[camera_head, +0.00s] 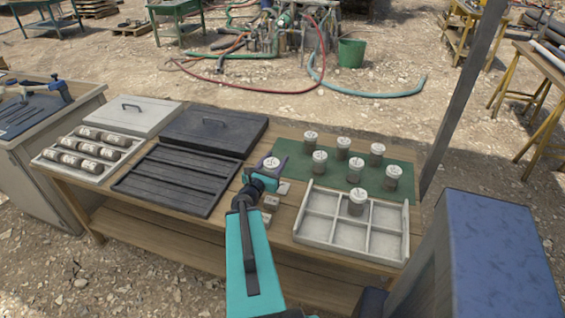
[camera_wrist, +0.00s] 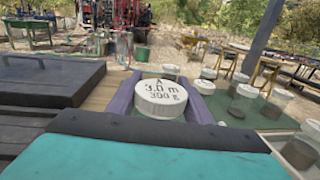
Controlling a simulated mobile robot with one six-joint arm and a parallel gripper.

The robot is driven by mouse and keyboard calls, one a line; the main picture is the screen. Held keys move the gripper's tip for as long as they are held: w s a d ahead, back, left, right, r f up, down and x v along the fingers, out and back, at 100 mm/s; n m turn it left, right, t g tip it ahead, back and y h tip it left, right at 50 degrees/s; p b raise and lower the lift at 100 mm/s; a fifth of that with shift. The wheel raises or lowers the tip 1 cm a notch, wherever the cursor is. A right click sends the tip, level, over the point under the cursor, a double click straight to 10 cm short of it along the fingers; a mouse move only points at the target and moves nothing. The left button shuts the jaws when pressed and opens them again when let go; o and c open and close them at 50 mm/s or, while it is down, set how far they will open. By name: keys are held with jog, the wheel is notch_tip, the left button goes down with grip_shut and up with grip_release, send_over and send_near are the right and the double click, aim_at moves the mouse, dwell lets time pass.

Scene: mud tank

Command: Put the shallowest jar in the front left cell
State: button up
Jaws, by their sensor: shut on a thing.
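My gripper (camera_head: 270,168) is shut on a jar with a white lid (camera_head: 271,163), held upright left of the green mat. In the wrist view the held jar (camera_wrist: 161,98) sits between the purple fingers, and its lid reads "A 3.0 m 300 g". Several similar white-lidded jars of brown content, one of them the jar at the back (camera_head: 310,140), stand on the mat. The pale divided tray (camera_head: 300,236) has two rows of three cells. One jar (camera_head: 356,204) stands in its back middle cell; the front left cell looks empty. Other lids' writing is too small to read.
The green mat (camera_head: 335,177) lies behind the tray on the wooden table. Small grey blocks (camera_head: 270,202) lie left of the tray. A black slatted tray (camera_head: 175,180), a dark lidded box (camera_head: 213,133) and a rack of cylinders (camera_head: 88,155) fill the left.

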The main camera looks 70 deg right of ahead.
jog(key=w+a+r+n+t, duration=0.2)
jog(key=w+a+r+t, duration=0.1)
jog(key=w+a, duration=1.15)
jog(key=w+a+r+n+t, duration=0.2)
jog(key=w+a+r+t, duration=0.15)
jog(key=w+a, duration=1.1)
jog(key=w+a+n+t+y, duration=0.1)
jog(key=w+a, duration=0.2)
jog(key=a, duration=0.9)
jog(key=w+a+r+n+t+y, duration=0.1)
jog(key=w+a+t, duration=0.1)
jog(key=a, duration=1)
jog(key=w+a+r+n+t+y, duration=0.1)
jog(key=w+a+n+t, duration=0.1)
jog(key=a, duration=1)
jog(key=shift+w+r+y, duration=0.25)
jog(key=shift+w+y, duration=0.15)
jog(key=shift+w, duration=0.5)
jog(key=shift+t, duration=0.25)
